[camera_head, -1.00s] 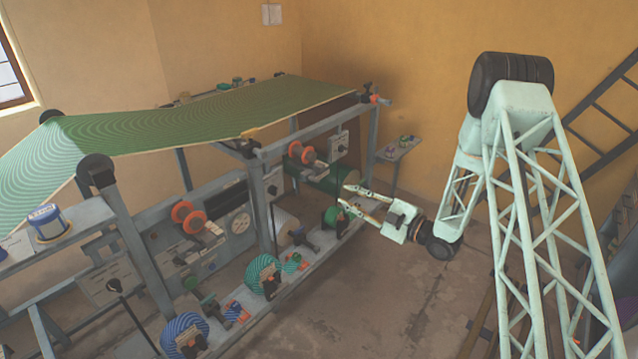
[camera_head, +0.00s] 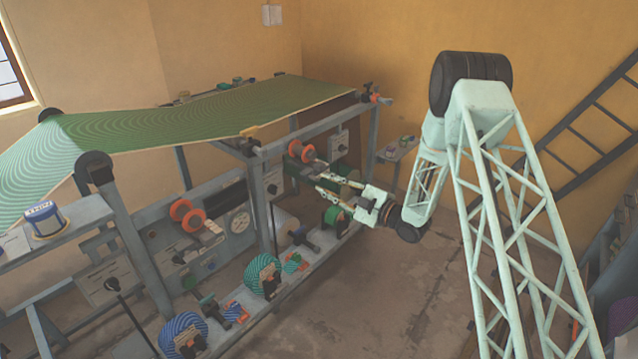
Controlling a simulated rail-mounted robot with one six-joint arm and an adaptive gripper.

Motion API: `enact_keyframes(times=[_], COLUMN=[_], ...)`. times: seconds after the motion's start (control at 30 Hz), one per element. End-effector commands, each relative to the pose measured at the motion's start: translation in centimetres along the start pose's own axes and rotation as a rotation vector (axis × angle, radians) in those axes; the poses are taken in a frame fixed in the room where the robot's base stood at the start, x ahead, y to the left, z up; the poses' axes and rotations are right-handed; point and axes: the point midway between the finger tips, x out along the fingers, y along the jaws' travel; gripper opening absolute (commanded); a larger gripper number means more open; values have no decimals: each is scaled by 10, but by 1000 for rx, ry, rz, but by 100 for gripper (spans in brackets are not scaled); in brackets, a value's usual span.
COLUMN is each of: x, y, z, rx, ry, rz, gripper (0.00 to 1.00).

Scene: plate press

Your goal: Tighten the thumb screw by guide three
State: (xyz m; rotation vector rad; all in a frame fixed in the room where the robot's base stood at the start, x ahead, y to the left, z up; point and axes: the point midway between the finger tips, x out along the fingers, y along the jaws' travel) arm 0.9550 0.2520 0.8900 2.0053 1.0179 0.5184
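My gripper (camera_head: 316,184) is at the right part of the press, pointing left, with its pale green fingers apart and nothing seen between them. It is in front of the frame, a little below an orange-flanged spool (camera_head: 302,151) and above the lower rail. Small orange parts (camera_head: 373,98) sit at the end of the upper rail. I cannot tell which part is guide three or its thumb screw; the parts around the fingertips are too small and partly covered by the gripper.
A green striped web (camera_head: 215,112) stretches over the press. Striped rolls, one teal (camera_head: 262,272) and one blue (camera_head: 184,334), stand along the lower rail (camera_head: 240,300). A grey upright (camera_head: 262,205) stands left of the gripper. Bare floor (camera_head: 400,290) lies in front.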

Motion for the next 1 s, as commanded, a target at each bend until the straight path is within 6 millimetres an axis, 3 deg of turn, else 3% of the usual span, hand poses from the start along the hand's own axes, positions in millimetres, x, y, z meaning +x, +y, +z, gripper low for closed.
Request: enact_keyframes(times=[0.3, 0.77, 1.0], x=[30, 36, 36], y=[0, 0, 0], z=[0, 0, 0], rx=[-1, 0, 0], ry=[1, 0, 0], rz=[0, 1, 1], gripper=[20, 20, 0])
